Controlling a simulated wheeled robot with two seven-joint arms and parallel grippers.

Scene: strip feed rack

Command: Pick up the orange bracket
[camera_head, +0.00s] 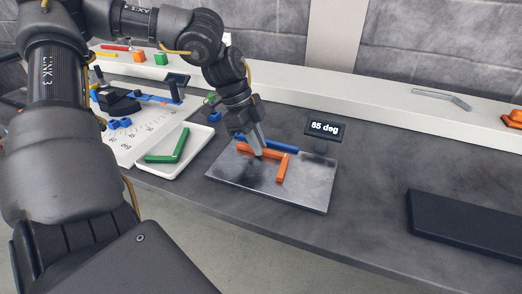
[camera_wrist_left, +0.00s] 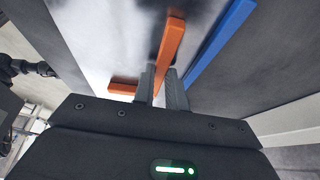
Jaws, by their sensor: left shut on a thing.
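The orange bracket (camera_head: 283,167) is an L-shaped bar on the grey metal plate (camera_head: 308,195). In the left wrist view the bracket (camera_wrist_left: 170,45) runs up between the fingers, with its other leg showing at the left of them. My left gripper (camera_head: 258,152) reaches down to the bracket's long leg. In the left wrist view the left gripper (camera_wrist_left: 165,90) is shut on that leg. A blue bar (camera_head: 270,145) lies behind the bracket on the plate, apart from the fingers in the wrist view. My right gripper is not in view.
A small display (camera_head: 325,129) reading "85 deg" stands behind the plate. A white tray (camera_head: 197,143) with a green bracket (camera_head: 168,148) is to the left. A dark block (camera_head: 465,222) lies at right. Table between plate and block is clear.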

